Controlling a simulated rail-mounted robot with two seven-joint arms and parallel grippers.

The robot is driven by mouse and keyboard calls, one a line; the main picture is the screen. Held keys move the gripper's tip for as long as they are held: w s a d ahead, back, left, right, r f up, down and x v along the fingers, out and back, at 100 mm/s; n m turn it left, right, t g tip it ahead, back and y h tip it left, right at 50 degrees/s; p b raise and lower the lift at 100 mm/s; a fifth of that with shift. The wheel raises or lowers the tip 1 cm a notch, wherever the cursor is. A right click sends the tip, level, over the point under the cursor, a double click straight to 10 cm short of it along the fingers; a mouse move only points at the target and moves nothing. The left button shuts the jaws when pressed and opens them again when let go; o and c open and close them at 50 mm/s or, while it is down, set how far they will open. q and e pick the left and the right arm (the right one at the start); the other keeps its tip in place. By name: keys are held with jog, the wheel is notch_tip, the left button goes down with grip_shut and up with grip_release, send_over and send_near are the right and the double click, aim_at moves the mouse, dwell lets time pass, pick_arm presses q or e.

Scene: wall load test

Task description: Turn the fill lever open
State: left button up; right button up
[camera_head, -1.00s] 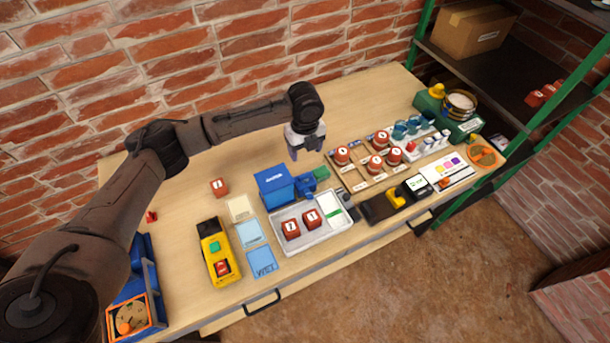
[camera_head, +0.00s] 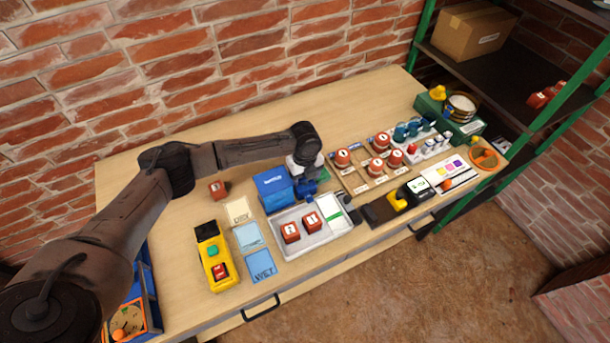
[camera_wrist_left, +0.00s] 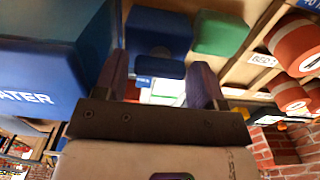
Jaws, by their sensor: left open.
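The blue water box (camera_head: 273,188) stands near the middle of the table, and its lettered side shows at left in the left wrist view (camera_wrist_left: 38,88). A blue valve part (camera_head: 306,187) sits at its right; in the wrist view a blue block (camera_wrist_left: 158,28) with a small blue bar (camera_wrist_left: 173,69) appears there. I cannot tell for sure which piece is the fill lever. A green block (camera_wrist_left: 220,34) is beside it. My left gripper (camera_head: 304,175) is down at the valve, open, its fingers (camera_wrist_left: 162,72) either side of the blue part; contact is unclear. My right gripper is out of view.
A grey tray (camera_head: 322,243) with two red blocks is in front of the box. Red-capped pieces stand on a wooden rack (camera_head: 350,180) to the right. A yellow device (camera_head: 215,255) is at left. The table's back left is clear.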

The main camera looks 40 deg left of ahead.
pick_arm(q)
jog(key=c, duration=0.7)
jog(key=shift+o, duration=0.2)
jog(key=shift+r+p, duration=0.15)
jog(key=shift+p, duration=0.5)
jog(key=n+p, duration=0.7)
jog(key=p, duration=0.2)
jog(key=shift+r+n, duration=0.15)
jog(key=shift+n, duration=0.25)
jog(key=n+p, duration=0.4)
jog(key=n, duration=0.1)
jog(key=n+p, duration=0.2)
jog(key=n, duration=0.1)
jog(key=shift+n, duration=0.4)
jog(key=shift+f+n+p, duration=0.2)
jog(key=shift+n+p, duration=0.2)
jog(key=shift+n, duration=0.2)
jog(key=shift+w, duration=0.1)
